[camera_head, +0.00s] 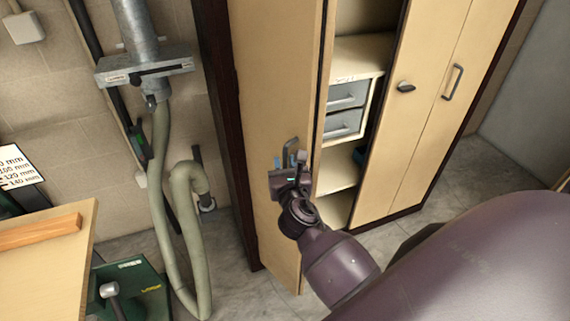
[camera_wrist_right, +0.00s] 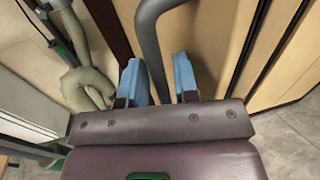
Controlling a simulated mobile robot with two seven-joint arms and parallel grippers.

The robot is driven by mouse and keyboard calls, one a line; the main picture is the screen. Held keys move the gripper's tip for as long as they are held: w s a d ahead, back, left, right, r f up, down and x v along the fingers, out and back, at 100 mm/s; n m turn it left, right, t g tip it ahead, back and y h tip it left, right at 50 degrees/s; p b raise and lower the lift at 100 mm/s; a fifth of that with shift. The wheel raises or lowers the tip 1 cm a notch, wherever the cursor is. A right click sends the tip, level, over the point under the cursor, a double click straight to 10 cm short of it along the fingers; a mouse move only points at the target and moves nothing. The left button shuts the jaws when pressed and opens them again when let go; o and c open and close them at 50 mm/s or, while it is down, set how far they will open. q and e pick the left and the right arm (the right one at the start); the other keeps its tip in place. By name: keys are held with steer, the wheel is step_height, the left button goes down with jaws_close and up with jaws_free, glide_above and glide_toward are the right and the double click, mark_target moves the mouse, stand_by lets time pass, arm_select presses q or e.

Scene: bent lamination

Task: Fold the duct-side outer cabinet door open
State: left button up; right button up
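The duct-side outer cabinet door (camera_head: 275,80) is a pale wood leaf beside the dark cabinet side. It stands partly folded, and the cabinet inside shows to its right. Its grey bar handle (camera_head: 290,147) is low on the leaf. My right gripper (camera_head: 288,165) is at this handle. My left gripper is not in view.
Drawers (camera_head: 345,110) and shelves show inside the cabinet. Closed doors (camera_head: 430,100) stand on the right. Left are a metal duct (camera_head: 138,35), a hanging hose (camera_head: 160,210) and a workbench (camera_head: 45,270). Some floor (camera_head: 235,290) is clear below the door.

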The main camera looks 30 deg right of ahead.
jaws_close()
steer(key=w+a+m+g+h, duration=0.1)
steer(key=a+h, duration=0.1)
steer(key=a, duration=0.4)
steer(key=shift+a+b, duration=0.2)
steer(key=shift+b, duration=0.15)
steer(key=shift+o, duration=0.4)
jaws_free()
steer(key=shift+d, duration=0.1)
steer(key=shift+o, duration=0.8)
